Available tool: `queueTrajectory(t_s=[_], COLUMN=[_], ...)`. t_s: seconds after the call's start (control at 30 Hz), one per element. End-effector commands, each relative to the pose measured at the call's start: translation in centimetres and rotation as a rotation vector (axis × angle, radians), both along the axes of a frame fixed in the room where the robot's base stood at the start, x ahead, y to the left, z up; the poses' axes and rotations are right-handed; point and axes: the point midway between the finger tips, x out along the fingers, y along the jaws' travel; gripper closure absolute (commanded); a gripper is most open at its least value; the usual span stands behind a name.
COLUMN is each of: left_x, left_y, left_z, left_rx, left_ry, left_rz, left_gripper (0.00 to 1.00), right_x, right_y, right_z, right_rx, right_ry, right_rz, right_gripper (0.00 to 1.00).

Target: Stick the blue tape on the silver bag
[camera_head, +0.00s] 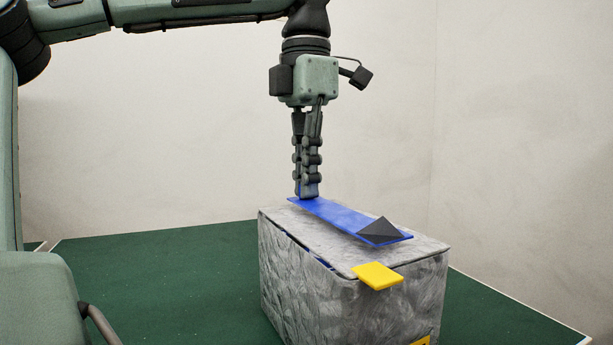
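The silver bag (305,285) is a box-shaped, crinkled grey block standing on the green table. The blue tape (345,217) is a flat strip over the bag's top, running from the gripper toward the front right. Its right end carries a dark grey triangle (381,229). My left gripper (307,194) points straight down at the tape's far left end, its fingers close together. The tape's end seems to be between or right under the fingertips. Whether the strip lies flat on the bag or slightly above it is hard to tell. My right gripper is not in view.
A yellow tab (378,275) sticks out at the bag's front top edge, and another yellow patch (421,341) shows low on its front. The green table (170,285) is bare left and right of the bag. Pale walls stand behind.

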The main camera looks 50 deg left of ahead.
Motion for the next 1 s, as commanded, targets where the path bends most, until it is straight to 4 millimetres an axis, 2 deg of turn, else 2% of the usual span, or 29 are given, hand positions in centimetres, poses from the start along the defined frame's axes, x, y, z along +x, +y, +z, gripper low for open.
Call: queueTrajectory(t_s=[1.0], left_x=[0.0], left_y=[0.0], left_z=[-1.2], left_rx=[-0.001], left_ry=[0.0], left_rz=[0.0], left_gripper=[1.0], right_x=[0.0], right_y=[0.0], right_z=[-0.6], right_rx=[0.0], right_ry=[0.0], right_rz=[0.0], right_gripper=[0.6])
